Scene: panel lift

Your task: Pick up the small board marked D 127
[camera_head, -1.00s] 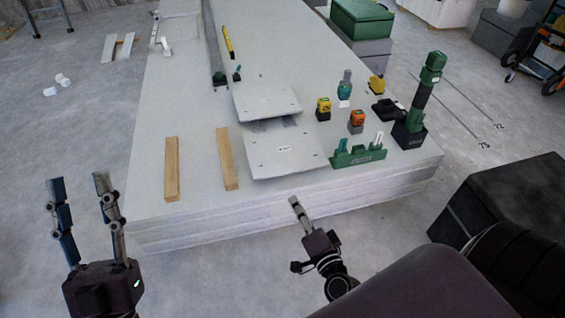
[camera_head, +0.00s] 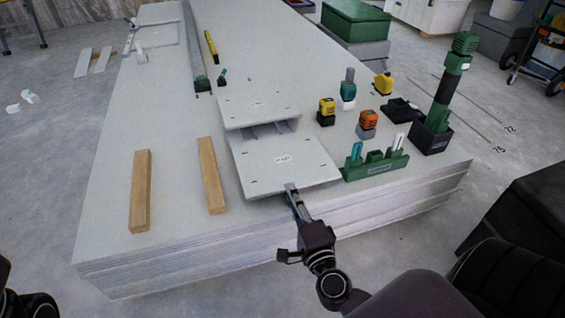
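The small board with a printed label that seems to read D 127 (camera_head: 255,178) is a pale flat panel near the front edge of the large panel stack. My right gripper (camera_head: 291,188) is at the front edge of the labelled board, with a fingertip overlapping that edge in the picture. Its fingers show nearly edge-on, so I cannot tell whether they are closed on the board. My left gripper's fingers are out of view.
The large panel stack (camera_head: 110,185) carries two wooden strips (camera_head: 141,190) (camera_head: 211,175) on the left. A green holder (camera_head: 376,164), an orange tool (camera_head: 368,119) and a yellow tool (camera_head: 327,107) stand close to the board's right. A tall green and black tool (camera_head: 447,88) stands at the right corner.

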